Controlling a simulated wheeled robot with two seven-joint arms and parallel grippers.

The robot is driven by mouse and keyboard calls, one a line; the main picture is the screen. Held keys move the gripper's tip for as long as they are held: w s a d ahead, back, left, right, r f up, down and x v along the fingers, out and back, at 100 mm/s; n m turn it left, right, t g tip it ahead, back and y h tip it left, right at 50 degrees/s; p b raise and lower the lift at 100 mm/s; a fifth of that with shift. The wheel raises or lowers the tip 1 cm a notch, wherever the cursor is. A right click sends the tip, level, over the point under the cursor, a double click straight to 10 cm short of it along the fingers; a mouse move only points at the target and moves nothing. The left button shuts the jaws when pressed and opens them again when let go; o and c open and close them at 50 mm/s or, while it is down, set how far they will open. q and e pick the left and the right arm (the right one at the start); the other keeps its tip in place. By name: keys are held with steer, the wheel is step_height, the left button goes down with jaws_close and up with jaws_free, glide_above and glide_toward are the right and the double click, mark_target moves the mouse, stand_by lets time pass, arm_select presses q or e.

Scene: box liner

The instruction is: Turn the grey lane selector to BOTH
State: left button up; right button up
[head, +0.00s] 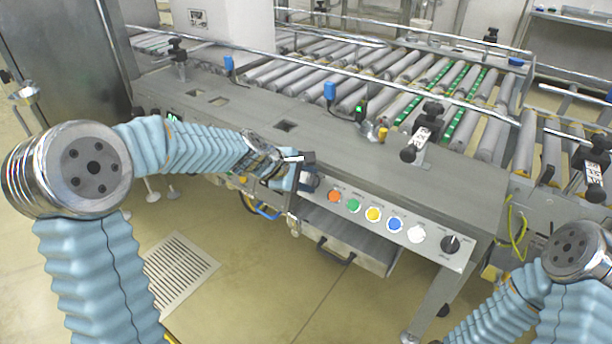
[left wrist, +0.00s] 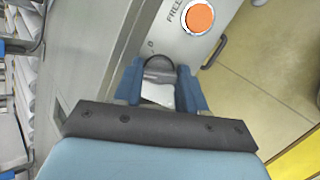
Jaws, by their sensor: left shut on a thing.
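In the left wrist view a dark grey, rounded knob (left wrist: 160,65), which looks like the grey lane selector, sits between my blue fingertips on the pale panel. My left gripper (left wrist: 160,88) is shut on it. In the head view my left gripper (head: 302,177) is at the left end of the button panel (head: 340,190) and hides the knob. Lettering ending near "FREE" lies beside the orange button in the wrist view. The knob's pointer and its setting cannot be read. My right gripper is not in view.
An orange button (head: 334,196) is just right of my left gripper, followed by green, yellow, blue and white ones. A black rotary knob (head: 450,244) is at the panel's right end. Roller conveyors (head: 400,80) and guide rails lie behind. A drawer (head: 345,240) hangs below.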

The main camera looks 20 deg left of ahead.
arm_select(q)
steer(key=shift+a+m+g+p, duration=0.15)
steer(key=shift+m+g+p, duration=0.1)
steer(key=shift+m, duration=0.55)
steer(key=shift+a+m+g+p, duration=0.1)
steer(key=shift+m+g, duration=0.15)
steer(key=shift+m, duration=0.55)
steer(key=o, duration=0.8)
steer(key=shift+a, duration=0.1)
steer(key=v, duration=1.4)
steer(key=shift+d+p, duration=0.2)
steer(key=shift+p, duration=0.15)
